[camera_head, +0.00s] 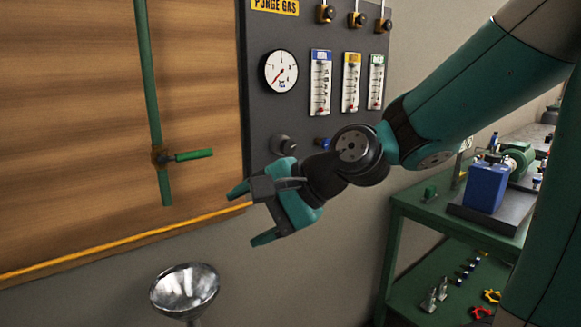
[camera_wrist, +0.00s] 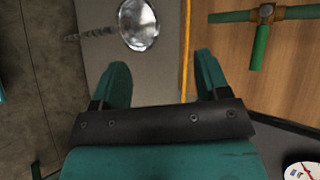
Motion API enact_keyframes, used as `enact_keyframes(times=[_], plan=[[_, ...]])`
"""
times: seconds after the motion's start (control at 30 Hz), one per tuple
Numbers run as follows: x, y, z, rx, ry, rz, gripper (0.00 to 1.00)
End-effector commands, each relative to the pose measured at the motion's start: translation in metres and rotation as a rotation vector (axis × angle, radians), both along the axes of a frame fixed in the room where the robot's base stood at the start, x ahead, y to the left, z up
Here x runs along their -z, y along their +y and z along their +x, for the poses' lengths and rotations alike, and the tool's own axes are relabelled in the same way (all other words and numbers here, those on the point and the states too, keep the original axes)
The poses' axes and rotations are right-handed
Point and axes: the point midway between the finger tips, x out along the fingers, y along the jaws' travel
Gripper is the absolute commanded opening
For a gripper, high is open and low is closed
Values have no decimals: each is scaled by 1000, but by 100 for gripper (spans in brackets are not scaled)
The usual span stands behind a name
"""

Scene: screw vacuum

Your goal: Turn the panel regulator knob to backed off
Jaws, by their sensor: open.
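The dark grey purge gas panel (camera_head: 258,110) hangs on the wall. A dark round knob (camera_head: 284,145) sits low on its left side, below a white dial gauge (camera_head: 281,71) with a red needle. This knob looks like the regulator knob; its setting cannot be read. My gripper (camera_head: 251,215) is open and empty, in front of and below the knob, apart from it and pointing left. In the wrist view my open gripper (camera_wrist: 162,82) has nothing between its fingers. The gauge's edge (camera_wrist: 301,171) shows at the lower right there; the knob is not visible.
A green pipe with a green-handled valve (camera_head: 193,155) runs down the wood board at left. A shiny metal bowl (camera_head: 185,290) stands below. Three flow meters (camera_head: 350,82) and a blue knob (camera_head: 322,142) are on the panel. A green bench (camera_head: 408,205) stands at right.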

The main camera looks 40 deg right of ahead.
Motion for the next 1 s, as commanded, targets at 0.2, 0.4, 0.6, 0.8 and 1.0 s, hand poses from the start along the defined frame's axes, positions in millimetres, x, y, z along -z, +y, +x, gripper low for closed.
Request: enact_keyframes(times=[0.2, 0.4, 0.6, 0.8, 1.0], plan=[[0, -120, 50, 700, 46, 761, 69], [-14, -196, 49, 945, 4, 1232, 69], [-23, -213, 50, 982, -7, 1357, 69], [-28, -212, 65, 978, -1, 1357, 69], [-27, -211, 83, 981, 0, 1353, 69]])
